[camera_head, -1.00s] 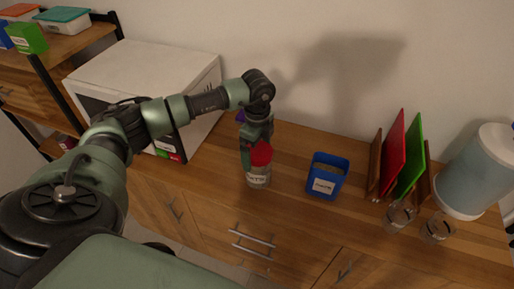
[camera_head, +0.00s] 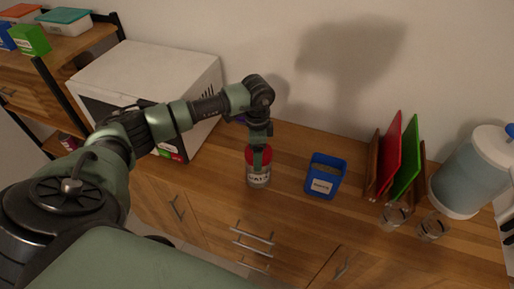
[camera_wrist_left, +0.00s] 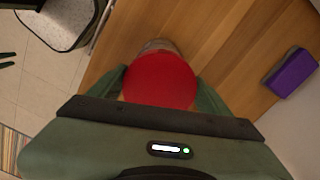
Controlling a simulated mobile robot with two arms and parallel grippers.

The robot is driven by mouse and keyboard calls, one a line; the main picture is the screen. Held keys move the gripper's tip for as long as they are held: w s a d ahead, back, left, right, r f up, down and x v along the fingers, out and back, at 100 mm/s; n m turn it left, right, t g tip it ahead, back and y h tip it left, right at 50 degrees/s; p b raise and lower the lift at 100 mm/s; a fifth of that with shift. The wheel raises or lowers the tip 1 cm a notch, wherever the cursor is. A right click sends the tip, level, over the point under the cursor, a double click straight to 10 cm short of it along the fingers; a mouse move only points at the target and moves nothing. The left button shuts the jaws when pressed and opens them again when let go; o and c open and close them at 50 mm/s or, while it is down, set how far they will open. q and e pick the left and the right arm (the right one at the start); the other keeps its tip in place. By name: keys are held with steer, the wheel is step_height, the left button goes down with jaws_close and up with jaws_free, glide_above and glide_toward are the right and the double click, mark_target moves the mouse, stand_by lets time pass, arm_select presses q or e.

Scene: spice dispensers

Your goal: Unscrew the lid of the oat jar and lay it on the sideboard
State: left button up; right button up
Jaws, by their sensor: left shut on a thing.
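The oat jar (camera_head: 258,181) stands upright on the wooden sideboard (camera_head: 300,222), its label facing the front. Its red lid (camera_head: 267,156) sits on top of the jar; I see no clear gap between them. My left gripper (camera_head: 258,150) reaches down from above and is shut on the lid. In the left wrist view the red lid (camera_wrist_left: 160,80) lies between the two green fingers, with a little of the jar (camera_wrist_left: 158,45) showing beyond it. My right gripper is not in view.
A blue labelled container (camera_head: 325,178) stands right of the jar. Farther right are red and green boards (camera_head: 390,155) in a rack, two glasses (camera_head: 393,217) and a drink dispenser (camera_head: 470,175). A white microwave (camera_head: 150,75) is at left. Sideboard between jar and blue container is clear.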

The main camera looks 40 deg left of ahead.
arm_select(q)
steer(key=shift+r+n+p, duration=0.15)
steer(key=shift+n+p, duration=0.25)
steer(key=shift+n, duration=1)
